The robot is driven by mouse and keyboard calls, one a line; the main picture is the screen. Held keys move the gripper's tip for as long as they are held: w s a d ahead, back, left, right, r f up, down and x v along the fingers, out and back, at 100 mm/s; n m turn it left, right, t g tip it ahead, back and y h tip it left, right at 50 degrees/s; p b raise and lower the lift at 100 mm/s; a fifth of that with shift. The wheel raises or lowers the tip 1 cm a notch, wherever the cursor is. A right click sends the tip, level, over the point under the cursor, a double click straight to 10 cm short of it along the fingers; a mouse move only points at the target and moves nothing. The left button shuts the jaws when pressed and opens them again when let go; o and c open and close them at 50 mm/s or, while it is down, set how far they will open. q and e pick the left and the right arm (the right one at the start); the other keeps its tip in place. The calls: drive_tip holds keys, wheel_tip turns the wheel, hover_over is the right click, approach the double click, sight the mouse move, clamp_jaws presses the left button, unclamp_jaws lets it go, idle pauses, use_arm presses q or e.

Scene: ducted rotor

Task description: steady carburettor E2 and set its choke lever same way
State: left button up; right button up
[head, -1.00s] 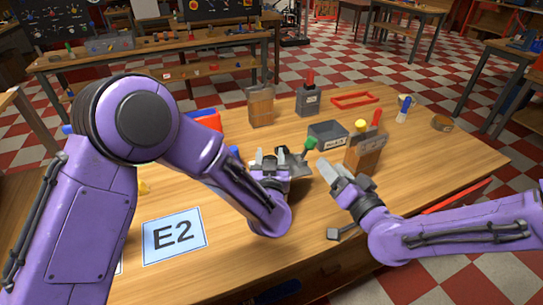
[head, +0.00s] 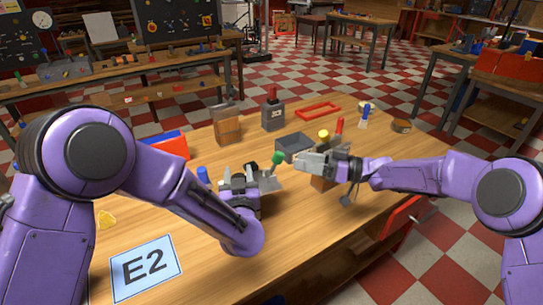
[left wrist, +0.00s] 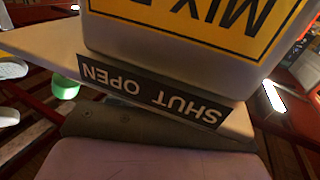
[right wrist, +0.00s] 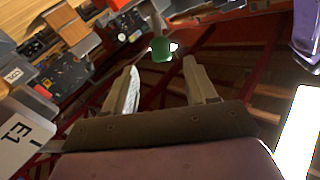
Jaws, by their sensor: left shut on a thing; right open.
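Carburettor E2 (head: 270,184) is a grey body, mostly hidden behind my left gripper in the head view. My left gripper (head: 238,184) is shut on it. The left wrist view shows its yellow label (left wrist: 215,22) and a dark OPEN/SHUT strip (left wrist: 150,95), both upside down. The choke lever's green knob (head: 278,158) stands at its right side; the knob (left wrist: 64,87) shows beside the OPEN end of the strip. My right gripper (head: 301,161) is open and empty, just right of the knob. In the right wrist view the knob (right wrist: 161,50) appears between and beyond its fingertips.
The E2 card (head: 145,268) lies at the front left. A grey bin (head: 294,146), a wooden block (head: 227,128), a dark grey box (head: 273,115) and a red frame (head: 317,110) stand behind. A wooden holder is partly hidden behind my right gripper. An E1 card (right wrist: 22,120) shows too.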

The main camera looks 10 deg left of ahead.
sight(274, 165)
drive_tip(key=a, duration=0.3)
drive_tip(key=w+a, duration=0.1)
drive_tip(key=a, duration=0.5)
drive_tip(key=shift+w+a, duration=0.25)
drive_tip(key=shift+a, duration=0.05)
drive_tip(key=shift+d, duration=0.1)
clamp_jaws()
